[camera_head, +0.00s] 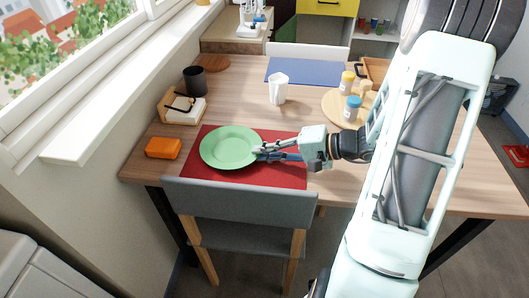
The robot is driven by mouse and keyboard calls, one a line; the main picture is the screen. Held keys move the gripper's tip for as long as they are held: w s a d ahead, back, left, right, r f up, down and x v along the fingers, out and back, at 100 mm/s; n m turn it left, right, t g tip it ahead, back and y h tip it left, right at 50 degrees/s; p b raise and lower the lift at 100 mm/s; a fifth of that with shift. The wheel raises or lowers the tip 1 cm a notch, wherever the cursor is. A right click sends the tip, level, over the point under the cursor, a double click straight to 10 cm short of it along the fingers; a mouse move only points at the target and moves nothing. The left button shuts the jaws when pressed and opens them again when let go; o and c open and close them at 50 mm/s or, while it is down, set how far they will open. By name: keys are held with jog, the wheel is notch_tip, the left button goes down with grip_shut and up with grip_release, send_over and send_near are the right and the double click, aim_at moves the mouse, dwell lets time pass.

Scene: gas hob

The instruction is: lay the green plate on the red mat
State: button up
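The green plate (229,146) is over the left part of the red mat (285,177), and looks level. Its left rim comes close to the mat's left edge. I cannot tell whether it rests on the mat or hangs slightly above it. My gripper (260,151) reaches in from the right, with its fingertips at the plate's right rim. The fingers overlap the rim, and I cannot tell whether they grip it or stand apart. The mat lies flat at the table's front edge.
An orange block (164,148) is left of the mat. A napkin holder (184,108), black cup (195,81) and white cup (278,88) stand behind. A round board (332,106) carries jars. A chair (240,206) stands at the front edge. Bare wood lies behind the plate.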

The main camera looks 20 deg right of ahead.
jog(key=p+v, duration=0.1)
jog(key=v, duration=1.1)
jog(key=shift+p, duration=0.35)
